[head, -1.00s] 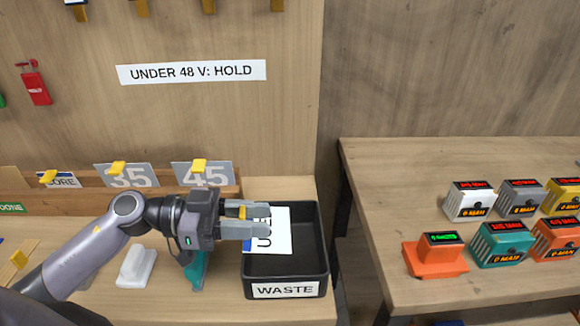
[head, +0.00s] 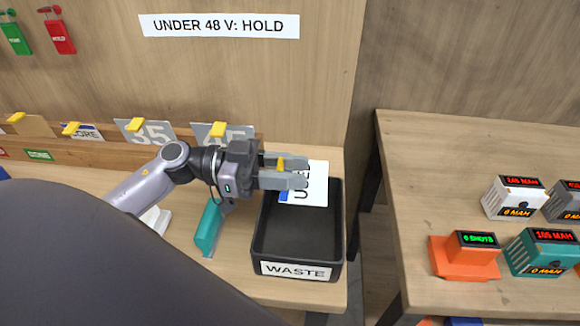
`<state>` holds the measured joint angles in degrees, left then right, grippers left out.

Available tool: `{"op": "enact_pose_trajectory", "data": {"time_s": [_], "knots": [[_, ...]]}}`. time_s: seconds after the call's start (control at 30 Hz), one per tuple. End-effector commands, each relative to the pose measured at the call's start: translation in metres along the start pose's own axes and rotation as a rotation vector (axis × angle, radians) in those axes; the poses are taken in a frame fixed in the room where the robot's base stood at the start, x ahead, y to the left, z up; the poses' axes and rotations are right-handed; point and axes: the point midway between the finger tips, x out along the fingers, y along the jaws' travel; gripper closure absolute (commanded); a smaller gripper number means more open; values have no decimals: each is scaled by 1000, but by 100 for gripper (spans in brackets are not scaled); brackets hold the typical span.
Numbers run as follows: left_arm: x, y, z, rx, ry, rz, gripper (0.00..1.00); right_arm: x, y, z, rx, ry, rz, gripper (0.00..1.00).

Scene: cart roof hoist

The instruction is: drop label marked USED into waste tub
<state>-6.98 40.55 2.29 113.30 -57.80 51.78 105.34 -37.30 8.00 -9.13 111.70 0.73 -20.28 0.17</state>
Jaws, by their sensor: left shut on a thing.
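My left gripper (head: 297,173) is shut on a white label (head: 316,190) with a yellow tab at its top. The label has dark letters turned sideways, partly hidden by the fingers; a "U" can be read. The gripper holds it over the back part of the black waste tub (head: 260,245), which carries a "WASTE" sign (head: 296,270) on its front. The visible floor of the tub is bare. My right gripper is not in view.
A teal item (head: 208,226) stands left of the tub. Number cards 35 (head: 150,132) and 45 (head: 222,133) stand in a wooden rack behind. A second table (head: 430,150) at right, across a gap, holds an orange unit (head: 465,256) and several battery boxes.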

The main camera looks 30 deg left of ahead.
Motion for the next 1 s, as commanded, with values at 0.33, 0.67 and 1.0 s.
{"op": "enact_pose_trajectory", "data": {"time_s": [0.33, 0.67, 1.0], "knots": [[0, 0, 45, -3, -1, -1, 100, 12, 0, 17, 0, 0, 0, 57], [0, 0, 67, -1, 0, -1, 100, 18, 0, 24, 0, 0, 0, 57], [0, 0, 69, -1, 0, 0, 100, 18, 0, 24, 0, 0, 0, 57]]}}
